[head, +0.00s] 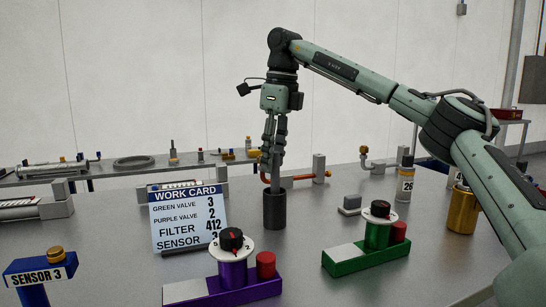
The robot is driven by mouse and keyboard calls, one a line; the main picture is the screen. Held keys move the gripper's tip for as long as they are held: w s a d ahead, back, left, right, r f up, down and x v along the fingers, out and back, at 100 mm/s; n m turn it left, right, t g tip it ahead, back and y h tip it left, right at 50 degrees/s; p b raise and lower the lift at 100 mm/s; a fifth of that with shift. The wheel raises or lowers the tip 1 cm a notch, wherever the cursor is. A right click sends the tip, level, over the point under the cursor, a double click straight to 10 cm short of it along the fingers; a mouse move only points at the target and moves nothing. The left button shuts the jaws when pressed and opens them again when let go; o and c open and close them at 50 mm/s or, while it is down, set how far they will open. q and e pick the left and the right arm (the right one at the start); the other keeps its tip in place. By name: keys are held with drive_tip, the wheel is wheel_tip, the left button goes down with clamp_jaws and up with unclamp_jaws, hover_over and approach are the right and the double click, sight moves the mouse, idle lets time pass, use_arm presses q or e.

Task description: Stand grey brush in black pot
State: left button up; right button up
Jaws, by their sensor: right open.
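The black pot (272,211) stands upright on the grey table near the middle of the head view. The grey brush (275,172) is a thin upright rod whose lower end is inside the pot's mouth. My right gripper (274,142) points down from above, its fingers on either side of the brush's upper part. The fingers are open, and small gaps are hard to make out at this size. The lower end of the brush is hidden inside the pot. My left gripper is not in view.
A work card (187,217) stands left of the pot. A purple valve block (232,275) and a green valve block (375,240) lie in front. A sensor 3 stand (40,273) is at left, a gold canister (462,210) at right. Copper pipe fittings (305,178) lie behind the pot.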

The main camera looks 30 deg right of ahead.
wheel_tip(320, 180, up, 12)
drive_tip(key=s, duration=0.1)
drive_tip(key=shift+d, duration=0.35)
drive_tip(key=shift+s+f, duration=0.1)
idle(0.8)
